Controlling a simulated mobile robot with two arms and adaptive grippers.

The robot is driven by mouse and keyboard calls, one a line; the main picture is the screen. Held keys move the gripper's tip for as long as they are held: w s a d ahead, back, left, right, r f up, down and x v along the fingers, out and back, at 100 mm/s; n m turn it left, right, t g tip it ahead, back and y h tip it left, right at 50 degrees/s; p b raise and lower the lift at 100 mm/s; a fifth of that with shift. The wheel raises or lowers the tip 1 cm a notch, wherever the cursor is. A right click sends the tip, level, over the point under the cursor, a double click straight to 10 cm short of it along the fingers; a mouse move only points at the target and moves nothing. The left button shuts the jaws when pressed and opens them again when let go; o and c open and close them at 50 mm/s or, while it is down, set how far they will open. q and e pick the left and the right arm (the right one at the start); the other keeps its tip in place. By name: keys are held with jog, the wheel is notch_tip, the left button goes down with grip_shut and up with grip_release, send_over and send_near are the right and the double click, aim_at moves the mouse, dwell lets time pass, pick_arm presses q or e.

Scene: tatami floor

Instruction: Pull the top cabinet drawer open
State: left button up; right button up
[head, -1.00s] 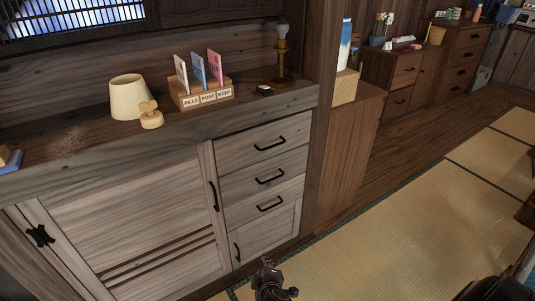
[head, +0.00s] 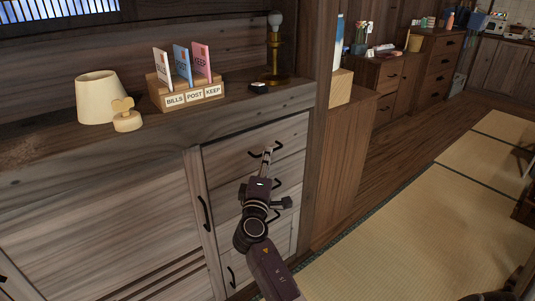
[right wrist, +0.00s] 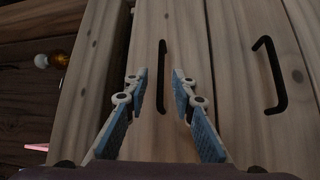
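The wooden cabinet has a column of pale drawers beside a wide door. The top drawer (head: 225,156) appears closed, flush with the fronts below. Its black bar handle (right wrist: 162,80) runs upright in the right wrist view. My right gripper (head: 267,156) is at this handle in the head view and partly covers it. In the right wrist view its two blue-padded fingers (right wrist: 159,80) are apart, one on each side of the handle, with visible gaps. I cannot tell how far they reach past the bar. My left gripper is not in view.
The second drawer's handle (right wrist: 270,75) lies just below the top one. Tatami floor (head: 420,230) is clear to the right.

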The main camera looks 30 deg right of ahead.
jog(key=shift+x, duration=1.8)
grip_shut()
